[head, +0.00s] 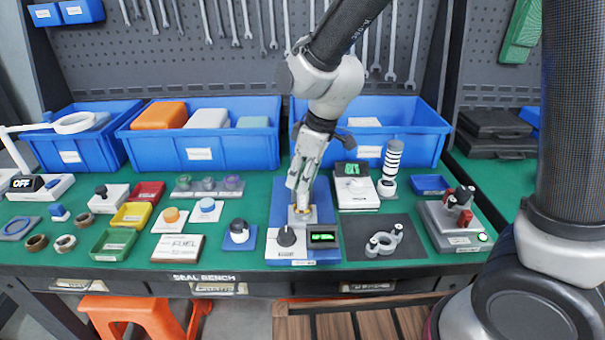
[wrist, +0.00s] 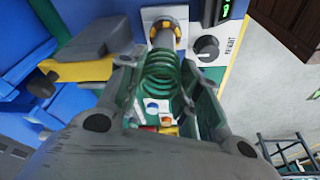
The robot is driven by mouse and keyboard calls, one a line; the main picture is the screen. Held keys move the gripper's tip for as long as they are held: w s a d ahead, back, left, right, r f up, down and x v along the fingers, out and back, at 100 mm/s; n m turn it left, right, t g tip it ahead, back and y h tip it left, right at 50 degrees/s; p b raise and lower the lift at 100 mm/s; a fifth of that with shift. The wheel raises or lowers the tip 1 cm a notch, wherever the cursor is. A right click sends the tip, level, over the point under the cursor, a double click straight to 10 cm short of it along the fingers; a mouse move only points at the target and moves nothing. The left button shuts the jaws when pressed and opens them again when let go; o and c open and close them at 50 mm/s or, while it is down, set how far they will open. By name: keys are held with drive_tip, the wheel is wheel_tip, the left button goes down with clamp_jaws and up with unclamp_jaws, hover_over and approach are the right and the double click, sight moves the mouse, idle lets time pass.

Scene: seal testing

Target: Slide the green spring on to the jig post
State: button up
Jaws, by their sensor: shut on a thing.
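The green spring (wrist: 160,82) is between the fingers of my gripper (wrist: 165,100) in the wrist view, and the gripper is shut on it. The grey jig post (wrist: 164,44) with a brass collar lines up with the spring's far end. The spring's far coils overlap the post in the picture; I cannot tell how far they are around it. The spring is hard to make out there.
A dark mat (head: 372,247) with a grey part lies front right. A knob on a blue plate (head: 239,235) is close on the left. Blue bins (head: 235,150) stand behind.

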drive_tip(key=shift+f, duration=0.35)
idle(0.4)
drive_tip(key=o, duration=1.1)
wheel_tip(320, 180, up, 7)
idle(0.6)
